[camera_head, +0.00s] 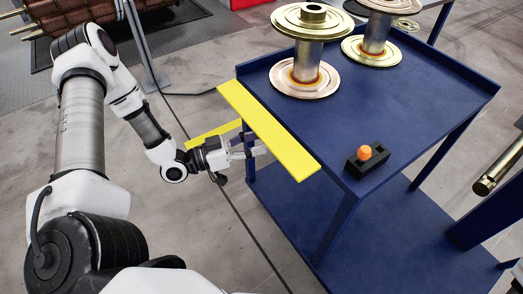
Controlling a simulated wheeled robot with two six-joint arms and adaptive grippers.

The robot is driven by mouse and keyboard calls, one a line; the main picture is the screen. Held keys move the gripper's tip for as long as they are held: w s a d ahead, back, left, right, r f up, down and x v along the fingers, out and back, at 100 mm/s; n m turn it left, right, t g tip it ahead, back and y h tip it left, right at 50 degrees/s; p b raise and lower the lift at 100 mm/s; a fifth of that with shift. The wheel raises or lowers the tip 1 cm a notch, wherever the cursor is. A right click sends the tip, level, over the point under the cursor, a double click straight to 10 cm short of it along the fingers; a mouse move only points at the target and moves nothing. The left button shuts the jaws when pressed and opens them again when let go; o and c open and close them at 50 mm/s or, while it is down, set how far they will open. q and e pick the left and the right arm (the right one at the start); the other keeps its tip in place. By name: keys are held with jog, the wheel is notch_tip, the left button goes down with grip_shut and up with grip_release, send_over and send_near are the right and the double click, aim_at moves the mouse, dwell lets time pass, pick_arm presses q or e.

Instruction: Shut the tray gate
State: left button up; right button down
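The tray gate appears to be the long yellow bar (262,125) along the left edge of the blue tray table (400,115). A second, shorter yellow strip (213,132) shows to its left, partly behind my arm. My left gripper (254,146) is at the left side of the long bar, near its middle. Its two fingers look apart, with nothing seen between them. I cannot tell whether the fingers touch the bar. My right gripper is not in view.
Two metal spools, a nearer one (307,68) and a farther one (375,35), stand on the table's far part. A black block (367,161) with an orange ball (364,152) sits at its near corner. Grey floor (195,230) lies open left of the table.

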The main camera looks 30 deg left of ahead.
aim_at(261, 134)
pick_arm(q)
jog(key=s+a+m+t+h+b, duration=0.1)
jog(key=s+a+m+h+b, duration=0.1)
jog(key=s+a+m+h, duration=0.15)
jog(key=shift+h, duration=0.25)
jog(key=b+x, duration=0.2)
jog(key=x, duration=0.4)
jog(key=shift+d+r+b, duration=0.35)
jog(key=shift+b, duration=0.05)
jog(key=shift+w+d+r, duration=0.2)
jog(key=shift+w+r, duration=0.05)
jog(key=shift+w, duration=0.05)
grip_shut()
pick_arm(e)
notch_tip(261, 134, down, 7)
